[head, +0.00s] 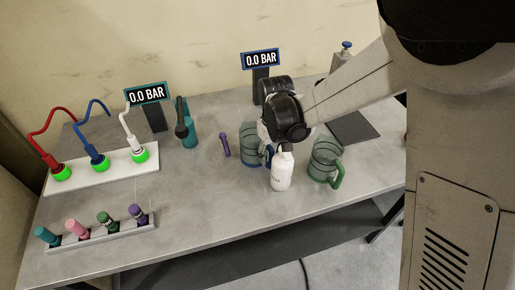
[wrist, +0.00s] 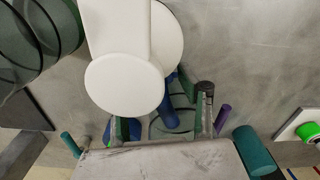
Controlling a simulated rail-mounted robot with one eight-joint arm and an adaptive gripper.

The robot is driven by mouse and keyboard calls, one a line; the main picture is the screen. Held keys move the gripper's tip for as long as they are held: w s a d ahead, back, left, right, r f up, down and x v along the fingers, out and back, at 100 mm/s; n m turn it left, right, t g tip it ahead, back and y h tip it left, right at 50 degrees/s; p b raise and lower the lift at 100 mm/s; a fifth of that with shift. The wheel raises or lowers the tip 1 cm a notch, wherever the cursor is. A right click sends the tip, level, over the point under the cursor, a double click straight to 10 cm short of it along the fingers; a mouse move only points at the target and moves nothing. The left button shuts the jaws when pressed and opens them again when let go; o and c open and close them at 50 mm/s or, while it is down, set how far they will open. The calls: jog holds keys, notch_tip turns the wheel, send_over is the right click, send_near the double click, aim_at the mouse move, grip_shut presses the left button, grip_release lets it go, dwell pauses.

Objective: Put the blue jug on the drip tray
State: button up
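The blue jug (head: 249,153), a dark see-through vessel with blue base and handle, stands on the table, left of the white bottle (head: 282,172). My gripper (head: 277,147) is low over the table by the jug. In the wrist view, its fingers (wrist: 157,116) look apart; the right finger shows clearly, the left is mostly hidden. The jug's blue handle (wrist: 171,104) shows between them, partly behind the white bottle (wrist: 122,85). I see no clear grip. A dark flat plate (head: 354,127), likely the drip tray, lies at the right, partly behind my arm.
A green-handled jug (head: 324,160) stands right of the white bottle. A purple stick (head: 225,144) and teal bottle (head: 190,133) stand left of the blue jug. A tap rack (head: 100,168) and a holder (head: 105,236) fill the left. The front middle of the table is clear.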

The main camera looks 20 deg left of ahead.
grip_shut()
jog(key=shift+r, duration=0.1)
dwell(0.4)
